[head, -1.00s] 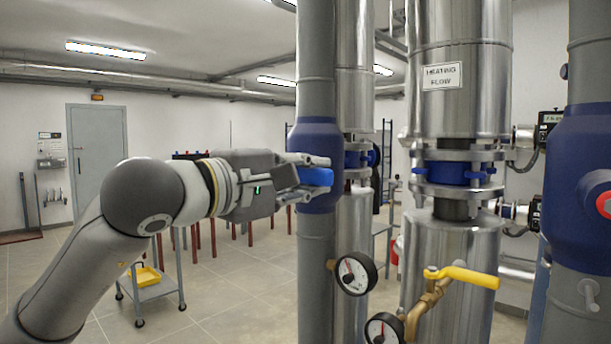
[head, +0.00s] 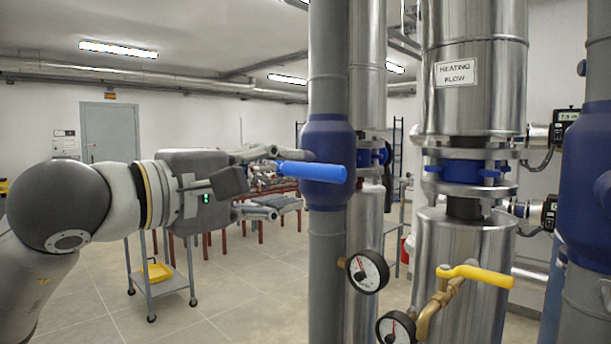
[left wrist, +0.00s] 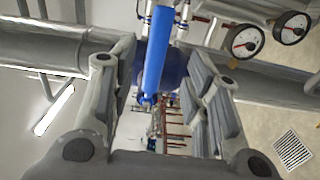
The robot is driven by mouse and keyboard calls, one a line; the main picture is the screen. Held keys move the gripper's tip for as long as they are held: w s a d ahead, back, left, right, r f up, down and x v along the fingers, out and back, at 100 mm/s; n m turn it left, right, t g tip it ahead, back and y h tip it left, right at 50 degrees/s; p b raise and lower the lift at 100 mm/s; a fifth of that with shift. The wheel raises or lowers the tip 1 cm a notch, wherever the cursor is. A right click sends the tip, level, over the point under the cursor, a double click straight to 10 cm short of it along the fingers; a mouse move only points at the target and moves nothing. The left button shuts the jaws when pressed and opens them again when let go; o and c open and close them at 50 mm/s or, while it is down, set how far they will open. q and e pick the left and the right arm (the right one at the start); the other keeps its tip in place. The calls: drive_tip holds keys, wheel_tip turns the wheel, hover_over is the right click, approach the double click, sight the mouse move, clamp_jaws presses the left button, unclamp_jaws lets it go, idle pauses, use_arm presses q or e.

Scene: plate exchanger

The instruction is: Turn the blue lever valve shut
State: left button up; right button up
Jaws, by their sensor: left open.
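The blue lever (head: 312,171) lies roughly level across the blue valve body (head: 328,135) on the grey pipe. My left gripper (head: 275,182) is open, with its fingers spread to the left of the lever in the head view. The lever's left end is near the upper finger; I cannot tell whether they touch. In the left wrist view, the lever (left wrist: 155,62) appears between the spread fingers (left wrist: 158,85), with a gap on both sides. My right gripper is out of view.
A pressure gauge (head: 367,272), a second gauge (head: 396,329) and a yellow-handled valve (head: 476,275) are below and right of the lever. Metal-clad pipes (head: 472,70) stand behind. A cart with a yellow tray (head: 157,272) stands on the open floor at left.

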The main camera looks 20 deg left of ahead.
use_arm(q)
drive_tip(key=shift+v, duration=2)
drive_tip(key=shift+d, duration=0.15)
